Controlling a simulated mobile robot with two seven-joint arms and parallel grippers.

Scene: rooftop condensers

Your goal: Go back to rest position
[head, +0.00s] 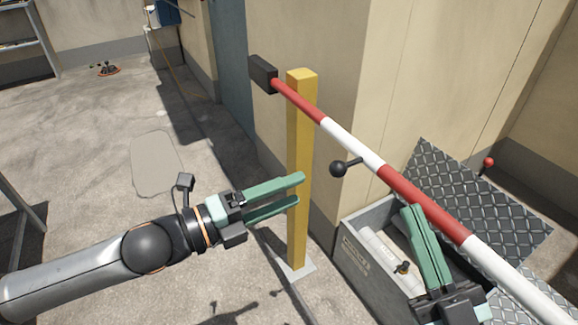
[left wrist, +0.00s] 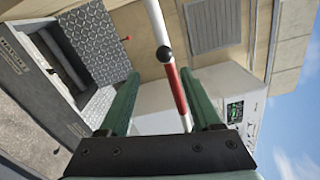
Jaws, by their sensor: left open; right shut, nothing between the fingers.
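My left gripper (head: 300,190) is open and empty, reaching in from the left with its green fingers in front of the yellow post (head: 299,150) in the head view. Its fingers also show in the left wrist view (left wrist: 168,98), apart, with the striped bar seen beyond them. My right gripper (head: 410,212) is at the lower right in the head view, its green fingers together with nothing between them. It appears over the open grey box, beside the red and white bar (head: 355,150). I cannot tell whether it touches the bar.
The bar runs from a black block (head: 263,74) past the post to the lower right, with a black ball knob (head: 338,169) on it. A grey box (head: 352,255) with a raised tread-plate lid (head: 470,200) holds a white cylinder. Open concrete floor (head: 90,160) lies left.

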